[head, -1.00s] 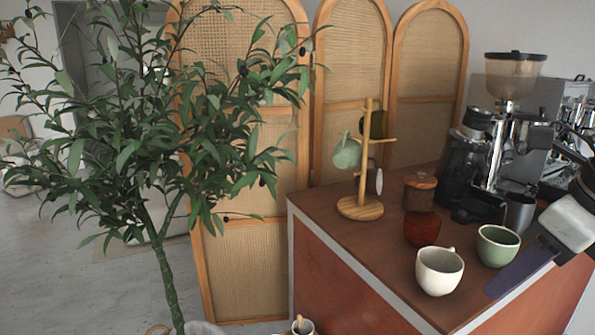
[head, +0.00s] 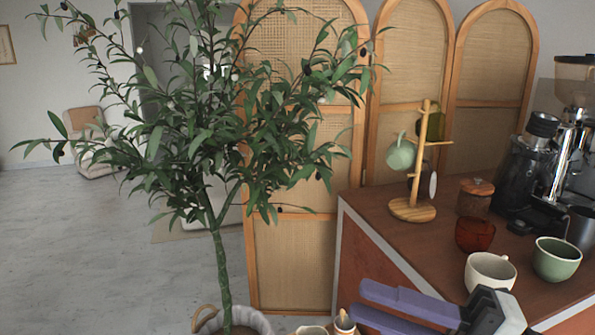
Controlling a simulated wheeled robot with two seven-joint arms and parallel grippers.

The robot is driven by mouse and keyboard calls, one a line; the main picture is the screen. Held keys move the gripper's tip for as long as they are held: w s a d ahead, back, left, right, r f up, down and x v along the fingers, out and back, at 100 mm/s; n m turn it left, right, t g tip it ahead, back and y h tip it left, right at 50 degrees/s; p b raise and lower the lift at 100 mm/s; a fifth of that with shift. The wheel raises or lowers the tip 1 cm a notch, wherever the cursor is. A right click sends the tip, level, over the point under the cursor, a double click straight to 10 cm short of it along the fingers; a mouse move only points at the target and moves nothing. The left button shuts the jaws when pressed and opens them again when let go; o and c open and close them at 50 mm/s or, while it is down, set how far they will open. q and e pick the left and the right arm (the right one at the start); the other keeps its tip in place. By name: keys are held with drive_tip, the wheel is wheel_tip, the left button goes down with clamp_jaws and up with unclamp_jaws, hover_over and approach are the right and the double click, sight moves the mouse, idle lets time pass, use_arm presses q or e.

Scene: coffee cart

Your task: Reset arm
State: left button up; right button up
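My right gripper (head: 362,302) is at the bottom of the head view, its two purple fingers pointing left with a gap between them. It is open, and nothing shows between the fingers. It appears in front of the wooden counter (head: 405,260), with its grey body (head: 495,312) below the white cup (head: 489,272) in the picture. My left gripper is out of view.
The counter holds a green cup (head: 556,260), a red glass (head: 474,235), a wooden-lidded jar (head: 474,198), a mug stand (head: 413,211) and a coffee grinder (head: 575,80). A potted tree (head: 222,270) stands left, before rattan screens (head: 290,265). The floor (head: 90,240) at left is clear.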

drive_tip(key=w+d+f+m+t+h, duration=0.25)
drive_tip(key=f+m+t, duration=0.25)
drive_tip(key=m, duration=0.3)
drive_tip(key=w+d+f+m+t+h, duration=0.2)
drive_tip(key=w+f+m+t+h, duration=0.1)
drive_tip(key=f+m+t+h, duration=0.25)
drive_tip(key=s+d+f+m+g+h, duration=0.1)
drive_tip(key=s+f+m+h, duration=0.2)
drive_tip(key=f+m, duration=0.4)
drive_tip(key=s+d+f+m+g+h, duration=0.2)
drive_tip(key=s+f+m+h, duration=0.2)
drive_tip(key=f, duration=1.2)
drive_tip(key=m+h, duration=0.1)
drive_tip(key=m, duration=0.2)
drive_tip(key=shift+d, duration=0.25)
drive_tip(key=shift+o, duration=0.2)
drive_tip(key=s+a+f+m+g, duration=0.1)
drive_tip(key=s+f+g, duration=0.1)
drive_tip(key=s+f, duration=0.3)
drive_tip(key=s+a+f+m+g+h, duration=0.1)
drive_tip(key=s+f+m+g, duration=0.1)
drive_tip(key=s+f, duration=0.3)
drive_tip(key=shift+s+a+f+g, duration=0.3)
drive_tip(key=shift+s+f+g, duration=0.05)
drive_tip(key=shift+s+g, duration=0.35)
drive_tip(key=shift+a, duration=0.1)
